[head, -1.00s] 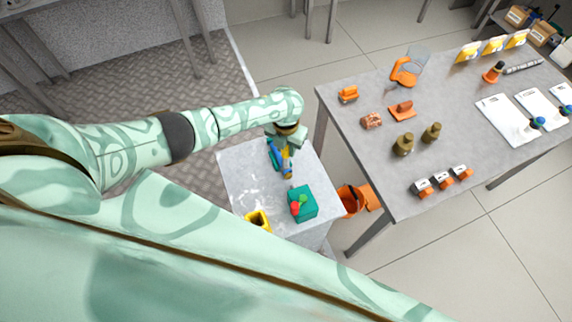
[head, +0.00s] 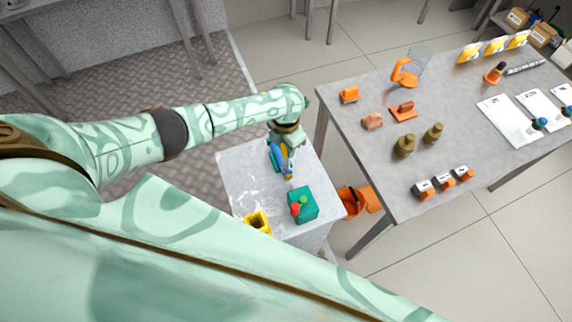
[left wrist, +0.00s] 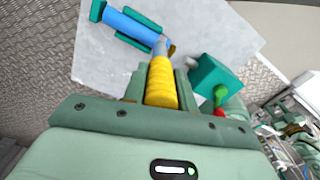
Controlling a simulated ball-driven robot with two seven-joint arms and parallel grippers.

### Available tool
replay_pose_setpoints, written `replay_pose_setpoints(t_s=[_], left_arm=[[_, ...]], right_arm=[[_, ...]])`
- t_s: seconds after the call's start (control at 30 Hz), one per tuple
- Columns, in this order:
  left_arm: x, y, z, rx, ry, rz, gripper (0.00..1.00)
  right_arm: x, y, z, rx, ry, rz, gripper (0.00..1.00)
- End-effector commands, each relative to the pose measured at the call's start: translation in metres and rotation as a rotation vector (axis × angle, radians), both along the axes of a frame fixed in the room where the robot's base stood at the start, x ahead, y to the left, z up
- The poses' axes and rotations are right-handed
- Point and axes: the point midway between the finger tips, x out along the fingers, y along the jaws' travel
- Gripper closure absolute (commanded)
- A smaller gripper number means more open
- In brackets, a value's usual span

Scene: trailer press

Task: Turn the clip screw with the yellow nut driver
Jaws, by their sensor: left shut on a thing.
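My left gripper (head: 286,150) is shut on the yellow nut driver (left wrist: 161,84), whose ribbed handle sits between the fingers (left wrist: 161,88) in the left wrist view. A small brownish part (left wrist: 171,49) shows beside the shaft tip. I cannot tell whether the tip is on the clip screw. In the head view the blue cylinder (head: 274,157) lies just left of the driver. My right gripper is not in view.
A teal box (head: 306,208) with a red and a green button stands on the worktop, near the driver. A yellow open holder (head: 257,221) is at the front edge. An orange bucket (head: 350,200) stands beside. The grey table (head: 455,120) at right carries several objects.

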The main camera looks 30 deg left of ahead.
Motion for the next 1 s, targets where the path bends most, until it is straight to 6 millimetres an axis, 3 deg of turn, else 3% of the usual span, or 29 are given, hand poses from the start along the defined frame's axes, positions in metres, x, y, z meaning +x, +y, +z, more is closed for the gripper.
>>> replay_pose_setpoints(t_s=[0.17,0.27,0.4,0.5,0.63,0.73,1.0], left_arm=[[0.000,0.000,0.006,0.000,0.000,0.049,1.00],[0.000,-0.001,0.010,-0.001,0.002,0.262,1.00],[-0.001,-0.001,0.010,0.000,0.004,0.678,1.00],[-0.001,-0.001,0.009,0.001,0.004,0.966,1.00],[0.000,0.000,0.006,0.000,0.002,1.225,1.00],[0.000,0.001,0.003,0.001,0.001,1.300,1.00],[0.000,0.001,0.002,0.001,0.000,1.303,1.00]], right_arm=[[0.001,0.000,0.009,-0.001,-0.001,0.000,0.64],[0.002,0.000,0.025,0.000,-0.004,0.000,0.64],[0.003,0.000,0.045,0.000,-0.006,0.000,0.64],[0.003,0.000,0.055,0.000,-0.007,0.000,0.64],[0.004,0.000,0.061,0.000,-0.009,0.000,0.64],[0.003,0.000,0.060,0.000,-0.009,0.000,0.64],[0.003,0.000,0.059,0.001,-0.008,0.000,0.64]])
